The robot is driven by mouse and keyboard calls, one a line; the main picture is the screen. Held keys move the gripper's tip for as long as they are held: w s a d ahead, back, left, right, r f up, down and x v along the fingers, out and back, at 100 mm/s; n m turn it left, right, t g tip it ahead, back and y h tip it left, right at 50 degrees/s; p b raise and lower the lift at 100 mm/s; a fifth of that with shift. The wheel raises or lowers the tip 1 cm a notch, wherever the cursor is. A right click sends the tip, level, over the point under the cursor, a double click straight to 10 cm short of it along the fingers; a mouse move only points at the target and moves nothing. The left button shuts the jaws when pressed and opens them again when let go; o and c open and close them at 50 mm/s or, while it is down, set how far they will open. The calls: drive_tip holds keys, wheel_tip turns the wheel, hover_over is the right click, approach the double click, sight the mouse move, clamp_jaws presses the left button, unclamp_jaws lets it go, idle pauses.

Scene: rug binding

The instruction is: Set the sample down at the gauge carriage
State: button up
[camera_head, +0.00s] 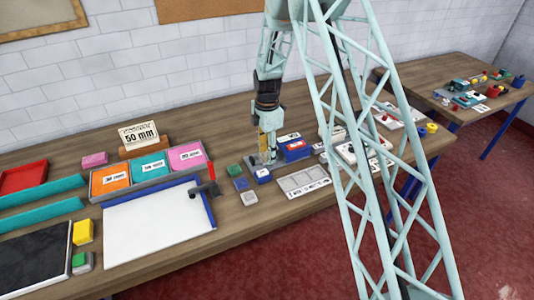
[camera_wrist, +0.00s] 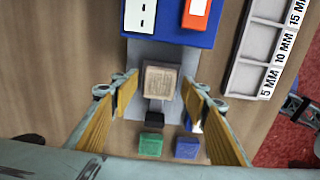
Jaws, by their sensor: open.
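A small square beige block, which looks like the sample (camera_wrist: 160,80), sits on a grey plate (camera_wrist: 146,52) in the wrist view. The plate extends from a blue gauge body (camera_wrist: 168,36) with white and orange labels; the body also shows in the head view (camera_head: 295,152). My gripper (camera_wrist: 158,95) is open, with its yellow-padded fingers on either side of the block and gaps showing between pads and block. In the head view my gripper (camera_head: 267,152) points down beside the blue body and hides the block there. A small black piece (camera_wrist: 154,118) lies just nearer than the block.
A green block (camera_wrist: 149,145) and a blue block (camera_wrist: 187,148) lie close by. A sorting tray (camera_head: 303,182) marked 5, 10 and 15 MM is right of the gauge. A white board (camera_head: 150,228) with a red-and-black tool (camera_head: 207,185) is to the left.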

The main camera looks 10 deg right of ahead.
drive_tip(key=shift+r, duration=0.15)
wheel_tip(320, 180, up, 12)
idle(1.0)
idle(0.7)
